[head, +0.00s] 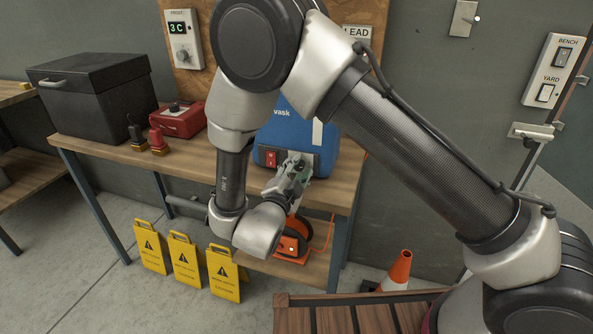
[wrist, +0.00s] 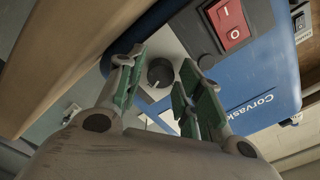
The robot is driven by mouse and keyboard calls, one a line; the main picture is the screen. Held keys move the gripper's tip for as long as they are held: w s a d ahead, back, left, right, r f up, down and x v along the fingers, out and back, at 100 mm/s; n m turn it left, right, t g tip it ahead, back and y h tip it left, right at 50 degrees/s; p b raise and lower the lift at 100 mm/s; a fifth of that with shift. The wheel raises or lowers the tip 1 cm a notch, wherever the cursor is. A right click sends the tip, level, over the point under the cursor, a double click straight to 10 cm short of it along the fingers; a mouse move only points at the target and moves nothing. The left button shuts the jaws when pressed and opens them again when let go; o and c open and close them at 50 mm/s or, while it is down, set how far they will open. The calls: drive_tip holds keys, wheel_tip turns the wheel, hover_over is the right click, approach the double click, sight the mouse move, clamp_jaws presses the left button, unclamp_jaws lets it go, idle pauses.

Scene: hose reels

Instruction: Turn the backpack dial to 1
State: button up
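The blue backpack unit (head: 298,128) stands on the wooden workbench, with "vask" readable on its front. The wrist view shows its blue body (wrist: 272,75) with "Corvask" lettering and a red I/O rocker switch (wrist: 232,22). The dial is a dark round knob (wrist: 160,72) on a grey panel beside the switch. My gripper (wrist: 158,90) is open, with its green-padded fingers on either side of the dial in that view. I cannot tell whether they touch it. In the head view my gripper (head: 291,172) is in front of the unit's lower front and hides the dial.
The workbench (head: 190,160) also holds a red box (head: 180,121), a black case (head: 92,97) and two small handled tools. Yellow caution signs (head: 186,260) stand on the floor in front. An orange reel (head: 291,245) sits on the lower shelf. An orange cone (head: 399,270) stands at right.

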idle(0.3)
drive_tip(key=v, duration=1.2)
